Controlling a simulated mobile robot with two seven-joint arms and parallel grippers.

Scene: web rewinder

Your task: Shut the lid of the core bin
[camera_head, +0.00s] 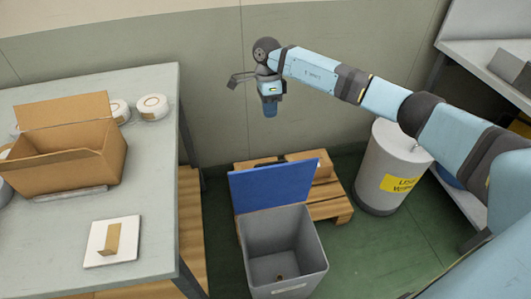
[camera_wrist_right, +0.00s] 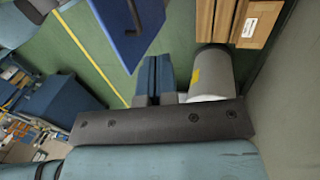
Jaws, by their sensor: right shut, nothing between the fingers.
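The core bin (camera_head: 285,245) is a grey open-topped box on the green floor, with a small brown thing at its bottom. Its blue lid (camera_head: 275,186) stands raised along the far edge, so the bin is open. The lid also shows at the top of the right wrist view (camera_wrist_right: 122,28), with a dark bar on it. My right gripper (camera_head: 270,110) points down, above and beyond the lid in the head view, apart from it. Its blue fingers (camera_wrist_right: 154,65) are together and hold nothing. My left gripper is in neither view.
A wooden pallet (camera_head: 330,208) with a carton lies behind the bin. A grey drum (camera_head: 385,165) with a yellow label stands to the right. A table (camera_head: 160,215) with an open cardboard box (camera_head: 70,165) is at the left. The wall (camera_head: 215,65) is close behind my right gripper.

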